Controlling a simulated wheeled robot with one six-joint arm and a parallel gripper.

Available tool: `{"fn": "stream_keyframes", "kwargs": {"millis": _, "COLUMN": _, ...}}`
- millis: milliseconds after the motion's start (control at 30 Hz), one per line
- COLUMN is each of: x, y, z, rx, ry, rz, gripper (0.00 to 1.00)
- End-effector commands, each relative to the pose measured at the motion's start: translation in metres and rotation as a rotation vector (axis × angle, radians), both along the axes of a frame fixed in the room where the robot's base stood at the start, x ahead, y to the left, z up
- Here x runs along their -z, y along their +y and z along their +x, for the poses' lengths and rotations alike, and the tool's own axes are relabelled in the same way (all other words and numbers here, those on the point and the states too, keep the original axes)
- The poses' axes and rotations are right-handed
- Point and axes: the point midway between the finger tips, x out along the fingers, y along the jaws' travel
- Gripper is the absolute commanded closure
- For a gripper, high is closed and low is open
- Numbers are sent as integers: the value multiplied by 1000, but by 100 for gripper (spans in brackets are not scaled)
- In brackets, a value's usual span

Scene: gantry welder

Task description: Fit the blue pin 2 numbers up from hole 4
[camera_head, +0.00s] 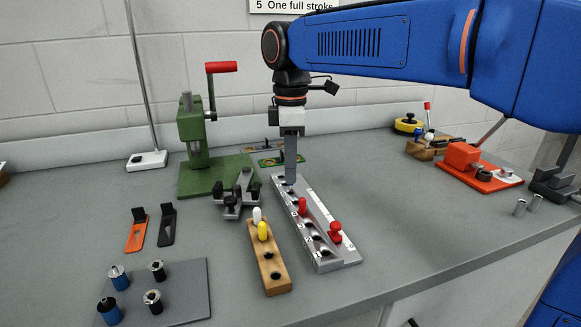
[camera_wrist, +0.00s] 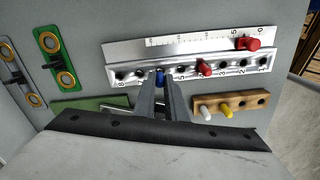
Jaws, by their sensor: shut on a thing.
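The grey numbered rail (camera_head: 322,262) lies on the bench, and its row of holes also shows in the wrist view (camera_wrist: 192,79). A red pin (camera_head: 302,206) stands in hole 4, also seen in the wrist view (camera_wrist: 205,68). My gripper (camera_head: 290,178) points down at the rail's far end. In the wrist view my gripper (camera_wrist: 160,85) is shut on the blue pin (camera_wrist: 160,75), which is at hole 6, two numbers up from the red pin. The fingers hide much of the blue pin, so I cannot tell how deep it sits.
A wooden block (camera_head: 268,273) beside the rail holds a white pin (camera_head: 257,215) and a yellow pin (camera_head: 263,231). A scale with a red knob (camera_head: 335,231) runs along the rail. A green press (camera_head: 192,135) and dark clamp (camera_head: 237,194) stand left of my gripper.

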Motion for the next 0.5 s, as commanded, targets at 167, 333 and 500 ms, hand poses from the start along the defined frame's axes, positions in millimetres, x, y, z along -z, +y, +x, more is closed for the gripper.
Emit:
{"fn": "stream_keyframes", "kwargs": {"millis": 167, "x": 0, "y": 0, "z": 0, "rx": 0, "ry": 0, "rz": 0, "gripper": 100}}
{"fn": "stream_keyframes", "kwargs": {"millis": 333, "x": 2, "y": 0, "z": 0, "rx": 0, "ry": 0, "rz": 0, "gripper": 100}}
{"fn": "stream_keyframes", "kwargs": {"millis": 500, "x": 4, "y": 0, "z": 0, "rx": 0, "ry": 0, "rz": 0, "gripper": 100}}
